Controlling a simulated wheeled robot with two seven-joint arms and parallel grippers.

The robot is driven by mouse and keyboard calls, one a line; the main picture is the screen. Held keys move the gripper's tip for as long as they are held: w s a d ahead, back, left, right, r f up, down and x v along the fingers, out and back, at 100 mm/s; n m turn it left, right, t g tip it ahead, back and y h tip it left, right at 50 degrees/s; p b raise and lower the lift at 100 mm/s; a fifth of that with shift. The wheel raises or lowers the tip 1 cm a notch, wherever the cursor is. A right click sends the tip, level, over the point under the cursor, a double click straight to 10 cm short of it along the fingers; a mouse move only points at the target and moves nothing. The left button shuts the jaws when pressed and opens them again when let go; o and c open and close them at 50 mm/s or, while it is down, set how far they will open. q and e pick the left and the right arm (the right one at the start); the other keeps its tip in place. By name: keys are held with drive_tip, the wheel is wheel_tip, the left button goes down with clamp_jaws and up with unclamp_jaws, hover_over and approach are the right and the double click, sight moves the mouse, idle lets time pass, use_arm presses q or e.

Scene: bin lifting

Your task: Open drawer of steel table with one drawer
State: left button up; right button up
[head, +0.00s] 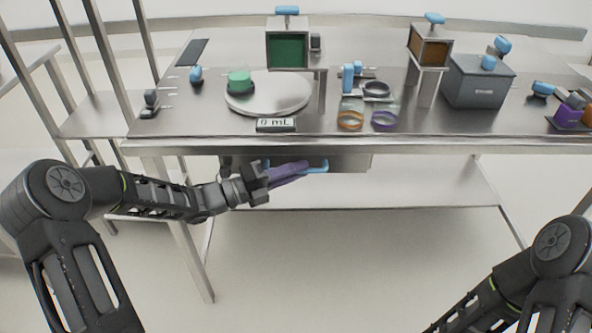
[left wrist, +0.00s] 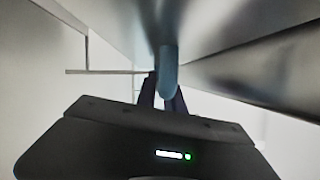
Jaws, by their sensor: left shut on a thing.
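The steel table (head: 455,143) stands ahead of me, with its one drawer (head: 352,163) under the front edge. The drawer front shows just below the tabletop and looks closed or nearly so.
On the tabletop are a round white plate (head: 285,97), a green-fronted box (head: 287,48), a grey bin (head: 478,88), rings and small blue-handled items. A lower shelf (head: 400,188) runs beneath the drawer. The floor in front is clear.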

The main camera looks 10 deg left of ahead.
use_arm(q)
clamp_jaws()
idle(0.8)
